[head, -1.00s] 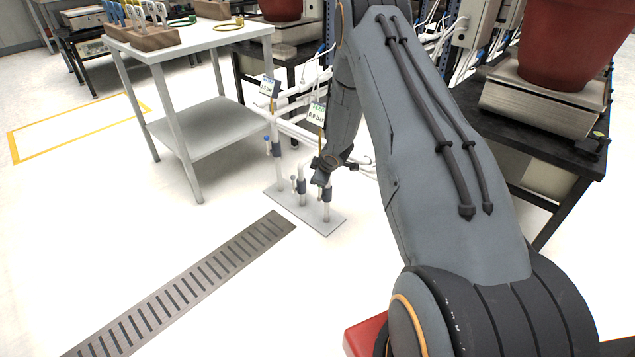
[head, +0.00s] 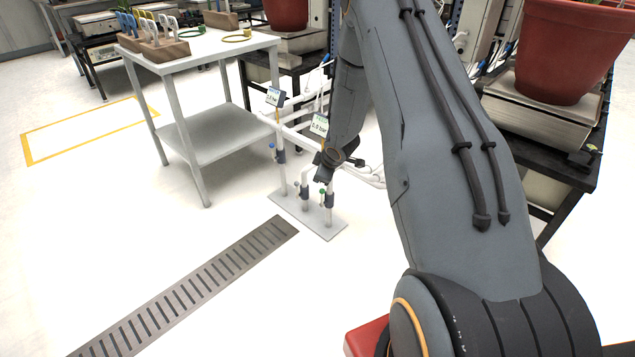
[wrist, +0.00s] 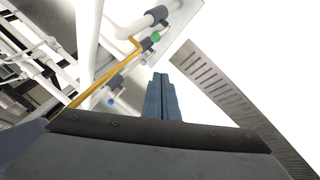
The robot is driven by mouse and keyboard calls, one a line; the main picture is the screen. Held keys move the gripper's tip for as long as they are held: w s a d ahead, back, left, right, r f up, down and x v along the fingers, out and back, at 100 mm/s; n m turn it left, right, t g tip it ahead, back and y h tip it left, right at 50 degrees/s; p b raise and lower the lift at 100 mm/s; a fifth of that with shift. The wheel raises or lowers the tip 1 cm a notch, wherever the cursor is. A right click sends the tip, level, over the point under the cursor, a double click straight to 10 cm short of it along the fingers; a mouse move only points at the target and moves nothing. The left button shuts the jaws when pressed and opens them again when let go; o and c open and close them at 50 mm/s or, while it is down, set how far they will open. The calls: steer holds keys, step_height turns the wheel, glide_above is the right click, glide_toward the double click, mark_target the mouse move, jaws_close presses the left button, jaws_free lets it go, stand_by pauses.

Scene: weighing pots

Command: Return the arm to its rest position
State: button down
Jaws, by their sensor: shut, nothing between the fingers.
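My arm reaches down and forward from the lower right of the head view, bent at the elbow. Its wrist (head: 335,158) is in front of the white pipe stand. The fingers are hidden or too small to make out in the head view. In the wrist view my gripper (wrist: 160,78) shows as two blue-grey fingers pressed together, with nothing between them. They point over bare white floor, with pipes to their left.
The pipe stand's base plate (head: 325,222) is on the floor near my wrist. A white table (head: 205,48) with wooden racks is at the left. A red pot (head: 565,50) stands on a scale (head: 545,108) at the right. A floor drain (head: 190,290) crosses the open floor.

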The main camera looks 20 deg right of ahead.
steer(key=s+a+r+m+g, duration=0.1)
steer(key=s+a+r, duration=0.65)
steer(key=a, duration=0.35)
steer(key=s+a+r+m+g, duration=0.1)
steer(key=s+a+r, duration=0.5)
steer(key=a+r, duration=0.4)
steer(key=s+a+r+m+g, duration=0.15)
steer(key=s+a, duration=0.25)
steer(key=s, duration=0.6)
steer(key=s+a+r+g, duration=0.1)
steer(key=s+a+r, duration=0.25)
steer(key=s, duration=0.65)
steer(key=s+a+r+g, duration=0.2)
steer(key=s+a, duration=0.3)
steer(key=s, duration=0.5)
steer(key=d+r+m+p, duration=0.3)
steer(key=d+r+p, duration=0.6)
steer(key=r+p, duration=0.3)
steer(key=s+d+r+m+p, duration=0.1)
steer(key=d+r+m+p, duration=0.3)
steer(key=d+r+p, duration=0.6)
step_height(320, 180, up, 3)
steer(key=p, duration=0.5)
steer(key=shift+s, duration=0.3)
steer(key=shift+f, duration=0.1)
